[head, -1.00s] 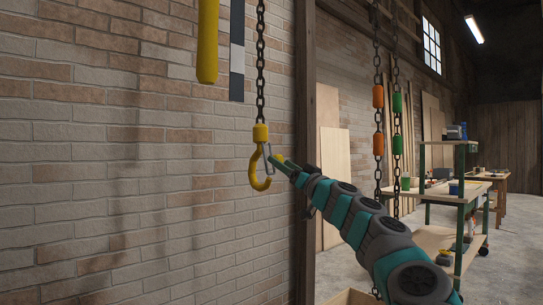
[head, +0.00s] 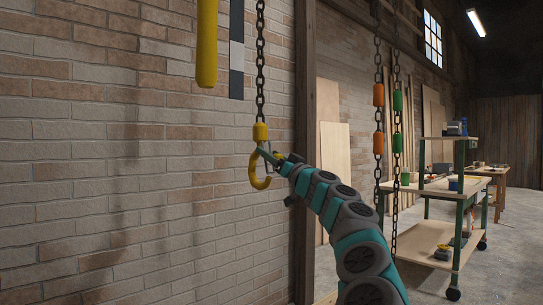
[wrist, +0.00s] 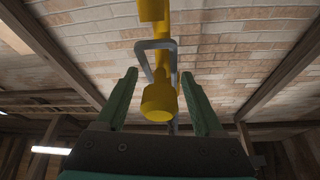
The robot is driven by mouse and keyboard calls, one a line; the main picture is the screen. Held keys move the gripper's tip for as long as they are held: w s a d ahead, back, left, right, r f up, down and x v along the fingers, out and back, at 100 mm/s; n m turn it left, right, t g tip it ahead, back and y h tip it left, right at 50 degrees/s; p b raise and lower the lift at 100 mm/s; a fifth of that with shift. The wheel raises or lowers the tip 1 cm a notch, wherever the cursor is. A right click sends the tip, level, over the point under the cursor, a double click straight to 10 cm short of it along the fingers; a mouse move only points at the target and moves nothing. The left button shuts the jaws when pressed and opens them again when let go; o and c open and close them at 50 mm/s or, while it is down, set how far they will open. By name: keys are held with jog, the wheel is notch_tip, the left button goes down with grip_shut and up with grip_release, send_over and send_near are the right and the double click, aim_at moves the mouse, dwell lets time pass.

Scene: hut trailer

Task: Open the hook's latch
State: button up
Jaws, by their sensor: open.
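The yellow hook (head: 254,179) hangs upright from a dark chain in front of the brick wall. Its grey metal latch (wrist: 143,62) shows in the wrist view as a bent loop beside the yellow hook (wrist: 160,104); in the head view it is mostly hidden by my gripper. My gripper (head: 264,155) is at the hook's upper part, near the throat. In the wrist view my gripper (wrist: 158,75) is open, with one green finger on each side of the hook and latch. I see gaps there and cannot tell any contact.
A yellow bar (head: 207,45) hangs to the upper left. A wooden post (head: 305,120) stands just right of the hook. Chains with orange (head: 378,95) and green (head: 397,103) sleeves hang further right. A green-framed workbench (head: 430,188) stands behind them.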

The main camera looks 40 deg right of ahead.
grip_shut()
dwell(0.4)
dwell(0.9)
